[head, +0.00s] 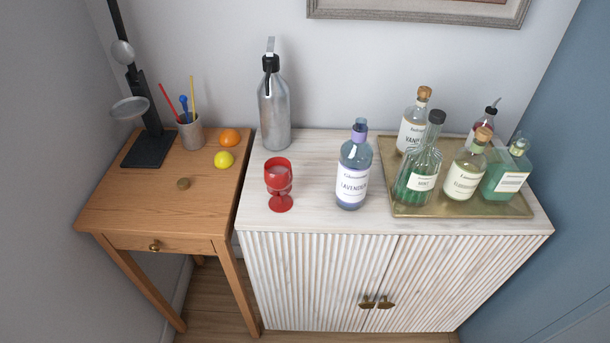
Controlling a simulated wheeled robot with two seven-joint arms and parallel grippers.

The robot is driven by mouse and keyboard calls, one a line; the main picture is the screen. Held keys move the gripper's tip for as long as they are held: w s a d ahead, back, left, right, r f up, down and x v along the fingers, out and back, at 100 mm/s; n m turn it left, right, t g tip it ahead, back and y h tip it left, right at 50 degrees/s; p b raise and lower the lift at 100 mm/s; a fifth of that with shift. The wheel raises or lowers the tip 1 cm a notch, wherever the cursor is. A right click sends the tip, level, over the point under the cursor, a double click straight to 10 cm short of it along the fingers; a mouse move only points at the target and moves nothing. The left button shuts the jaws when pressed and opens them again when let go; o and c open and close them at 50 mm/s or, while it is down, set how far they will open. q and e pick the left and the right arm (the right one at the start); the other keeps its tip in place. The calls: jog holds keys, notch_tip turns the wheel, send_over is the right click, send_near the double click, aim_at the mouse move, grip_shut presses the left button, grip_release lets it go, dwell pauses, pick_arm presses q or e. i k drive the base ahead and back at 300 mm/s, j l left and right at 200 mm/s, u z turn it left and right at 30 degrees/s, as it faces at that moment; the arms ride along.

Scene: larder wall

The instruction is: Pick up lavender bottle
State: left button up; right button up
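The lavender bottle (353,172) stands upright on the white cabinet top, left of the brass tray. It is blue glass with a white label reading lavender and a purple band at the neck. Nothing touches it. Neither of my grippers shows in the head view.
A red goblet (279,184) stands left of the bottle, and a silver siphon (274,112) stands behind it. The brass tray (460,211) on the right holds several bottles. The cabinet top (315,204) is clear between goblet and bottle. A wooden table (126,208) stands at left.

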aim_at(356, 154)
jog(key=z, duration=1.65)
jog(key=k+j, duration=0.1)
jog(key=j, duration=0.95)
jog(key=k+j, duration=0.1)
jog(key=j, duration=0.95)
